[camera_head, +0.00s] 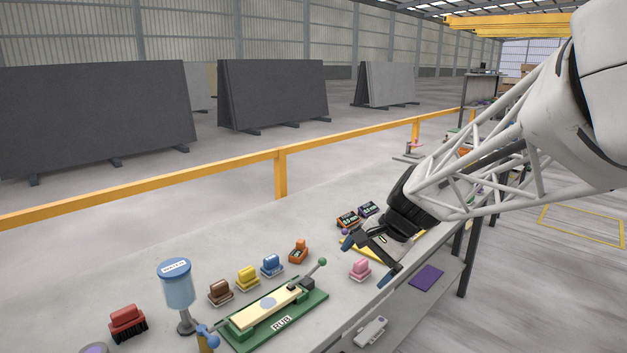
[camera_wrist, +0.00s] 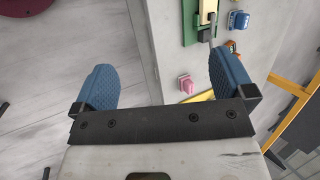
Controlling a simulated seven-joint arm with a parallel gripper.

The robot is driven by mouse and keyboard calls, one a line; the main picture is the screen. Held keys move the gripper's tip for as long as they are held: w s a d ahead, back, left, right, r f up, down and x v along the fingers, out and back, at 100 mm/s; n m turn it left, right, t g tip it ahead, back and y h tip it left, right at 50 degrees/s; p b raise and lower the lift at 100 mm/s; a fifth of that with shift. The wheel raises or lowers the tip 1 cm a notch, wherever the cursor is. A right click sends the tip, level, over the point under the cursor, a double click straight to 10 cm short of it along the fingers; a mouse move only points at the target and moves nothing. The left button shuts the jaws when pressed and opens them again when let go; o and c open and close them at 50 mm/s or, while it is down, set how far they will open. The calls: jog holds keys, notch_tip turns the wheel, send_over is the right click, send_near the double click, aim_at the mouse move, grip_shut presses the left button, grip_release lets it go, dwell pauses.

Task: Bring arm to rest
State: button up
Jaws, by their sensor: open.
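My gripper (camera_head: 368,262) is at the end of my white lattice arm, above the front edge of the stone slab (camera_head: 335,220) in the head view. Its two blue-padded fingers are spread wide with nothing between them. In the wrist view my gripper (camera_wrist: 163,88) is also open, with bare slab edge and floor beyond the fingers. A pink-handled block (camera_head: 360,269) stands on the slab just below and beside the fingers, apart from them; it also shows in the wrist view (camera_wrist: 186,84). A yellow item is partly hidden under the gripper.
A green board (camera_head: 312,300) labelled RUB carries a lever. Brown (camera_head: 221,292), yellow (camera_head: 247,279), blue (camera_head: 272,265) and orange (camera_head: 299,251) blocks stand behind it. A blue-topped dispenser (camera_head: 178,290) and red brush (camera_head: 127,322) are at left. A yellow rail (camera_head: 280,172) runs behind.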

jog(key=s+d+n+h, duration=0.3)
jog(key=s+n, duration=0.1)
jog(key=s, duration=0.8)
jog(key=s+d+n+t+h, duration=0.1)
jog(key=s+d+n+h, duration=0.1)
jog(key=s, duration=1.1)
jog(key=shift+s+d+f+n+h, duration=0.3)
jog(key=shift+d+f+n+h, duration=0.1)
jog(key=shift+d+n, duration=0.65)
jog(key=shift+d, duration=0.1)
jog(key=shift+c, duration=0.2)
